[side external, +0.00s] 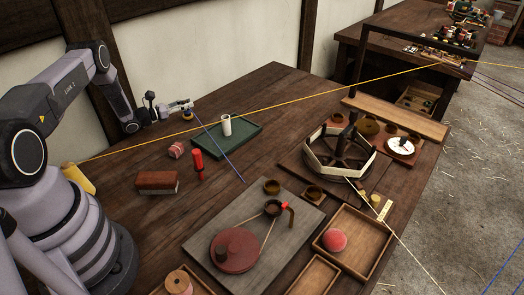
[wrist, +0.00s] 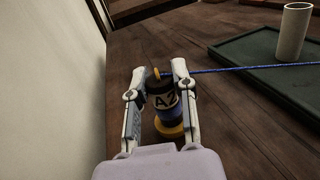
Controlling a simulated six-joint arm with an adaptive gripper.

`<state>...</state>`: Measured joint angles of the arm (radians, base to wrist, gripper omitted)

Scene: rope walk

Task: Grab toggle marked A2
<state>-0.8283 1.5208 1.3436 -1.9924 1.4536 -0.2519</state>
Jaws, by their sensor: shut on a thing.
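The toggle marked A2 (wrist: 162,101) is a dark cylinder with a pale label band, a blue lower part and a yellow foot. My gripper (wrist: 154,84) is shut on it, with one finger on each side, and the label faces the wrist camera. A blue cord runs from the toggle's top to the right in the wrist view. In the side view my gripper (side external: 186,106) and the toggle (side external: 187,115) are small, near the table's wall edge. I cannot tell whether the toggle's foot touches the table.
A green tray (side external: 254,128) with a white cylinder (side external: 226,125) stands just right of my gripper. A red-handled tool (side external: 198,164), a pink-banded spool (side external: 176,150) and a brown block (side external: 157,182) lie nearer. A yellow line (side external: 300,104) crosses above the table. The wall is close behind.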

